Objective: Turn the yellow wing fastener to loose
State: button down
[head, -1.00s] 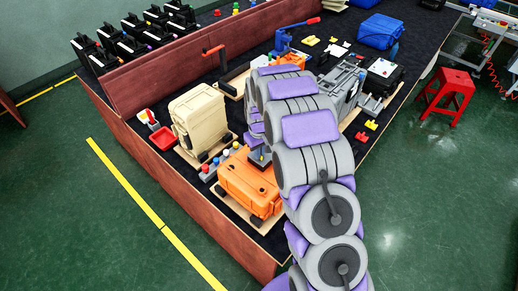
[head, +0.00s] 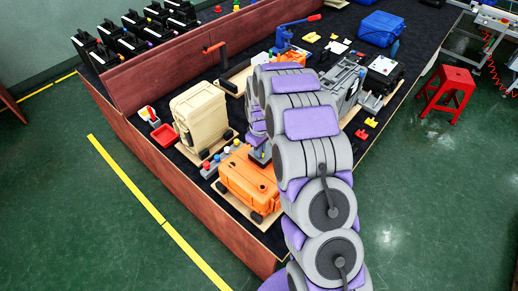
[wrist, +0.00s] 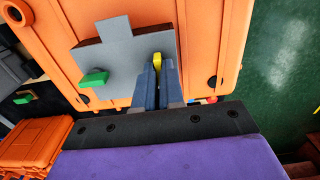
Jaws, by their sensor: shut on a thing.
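The yellow wing fastener (wrist: 157,62) shows in the wrist view as a small yellow tip between the fingertips of my gripper (wrist: 158,75). The gripper is shut on it, and the fingers hide most of the fastener. It sits at a grey plate (wrist: 120,58) against an orange case (wrist: 205,40). In the head view the orange case (head: 247,183) stands at the near end of the table, and my arm hides the gripper's tips and the fastener there. I cannot tell the fastener's turn angle.
A green block (wrist: 94,78) sticks out of the plate, left of my fingers. In the head view a beige case (head: 199,113) and a row of coloured buttons (head: 217,160) stand left of the orange case. A red stool (head: 447,95) stands on the floor at right.

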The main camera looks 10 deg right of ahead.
jog(key=shift+s+f, duration=0.1)
jog(key=shift+s, duration=0.05)
jog(key=c, duration=1.2)
grip_release()
jog(key=shift+d, duration=0.1)
jog(key=shift+c, duration=0.2)
notch_tip(320, 180, up, 17)
jog(key=p, duration=0.1)
jog(key=shift+r, duration=0.2)
jog(key=s+r+m+g+b, duration=0.1)
jog(key=s+r+m+b, duration=0.2)
jog(key=s, duration=3.9)
jog(key=m+b, duration=0.1)
jog(key=m, duration=0.3)
jog(key=shift+s+r+g, duration=0.2)
jog(key=shift+g, duration=0.2)
